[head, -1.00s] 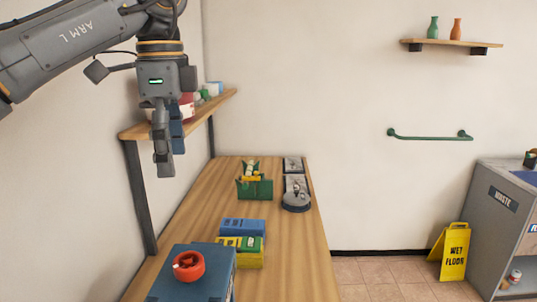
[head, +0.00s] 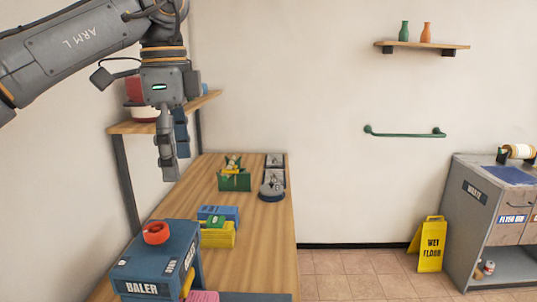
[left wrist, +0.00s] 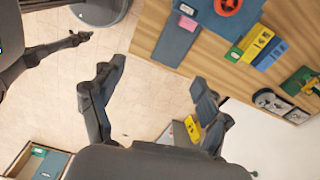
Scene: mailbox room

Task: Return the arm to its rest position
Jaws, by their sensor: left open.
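My left arm (head: 60,55) comes in from the upper left of the head view. Its left gripper (head: 175,155) points down, empty, in front of the wall shelf and above the far end of the wooden counter. In the left wrist view the two fingers of this gripper (left wrist: 158,90) stand wide apart with nothing between them but floor. A dark arm part with a finger-like end (left wrist: 80,39) shows at the left of the wrist view; it looks like my right gripper, and its jaws cannot be made out.
The wooden counter (head: 255,225) carries a blue baler (head: 150,262) with a red ring (head: 156,233), yellow and blue boxes (head: 218,235) and a green box (head: 235,181). A wall shelf (head: 125,128) is close to the gripper. A wet floor sign (head: 431,245) stands by a grey cabinet (head: 470,220).

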